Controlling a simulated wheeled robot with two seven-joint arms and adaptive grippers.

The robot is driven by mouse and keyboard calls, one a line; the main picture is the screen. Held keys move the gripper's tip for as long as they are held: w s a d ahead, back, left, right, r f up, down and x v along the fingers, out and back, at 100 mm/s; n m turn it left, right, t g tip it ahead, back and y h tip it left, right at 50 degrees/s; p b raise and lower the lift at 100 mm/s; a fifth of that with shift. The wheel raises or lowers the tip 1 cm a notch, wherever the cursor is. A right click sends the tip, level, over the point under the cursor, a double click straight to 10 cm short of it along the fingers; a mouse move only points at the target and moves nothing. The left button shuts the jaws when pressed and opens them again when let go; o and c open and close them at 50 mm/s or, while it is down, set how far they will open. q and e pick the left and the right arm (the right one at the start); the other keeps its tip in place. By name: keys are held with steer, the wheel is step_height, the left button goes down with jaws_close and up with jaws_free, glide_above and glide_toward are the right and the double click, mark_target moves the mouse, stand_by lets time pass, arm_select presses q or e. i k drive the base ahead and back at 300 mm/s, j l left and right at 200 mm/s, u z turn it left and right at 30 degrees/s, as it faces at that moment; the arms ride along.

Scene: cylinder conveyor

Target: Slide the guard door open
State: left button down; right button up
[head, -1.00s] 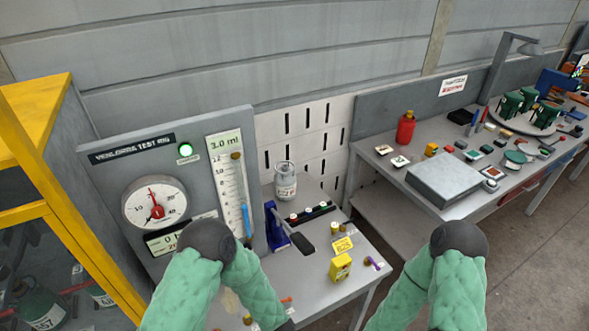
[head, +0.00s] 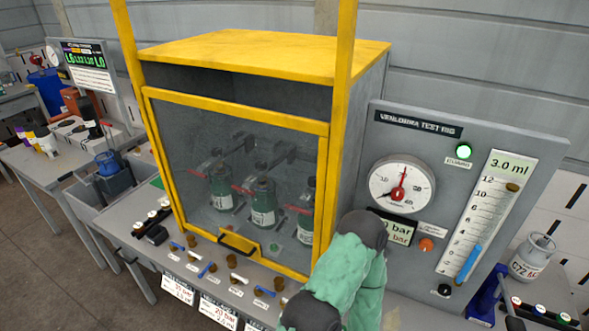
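The guard door (head: 180,140) is a clear panel in a yellow frame on the front of a yellow-topped cabinet (head: 265,50). It stands down over the cabinet front, between two tall yellow posts (head: 345,60). A dark handle (head: 237,243) sits on a yellow plate at its lower edge. Several green cylinders (head: 263,202) show behind the panel. One of my green-sleeved arms rises at the bottom, right of the door and apart from the handle. Neither gripper shows in the head view.
A grey test rig panel (head: 520,140) with a gauge (head: 402,186) and lit green lamp stands right of the cabinet. Small fittings (head: 208,270) and label cards (head: 178,289) line the bench front below the door. Another table (head: 50,165) stands at left.

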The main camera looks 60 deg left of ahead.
mark_target(241, 245)
steer(key=u, duration=2.4)
steer(key=k+l+u, duration=0.2)
steer(key=l+u, duration=0.2)
steer(key=l, duration=0.15)
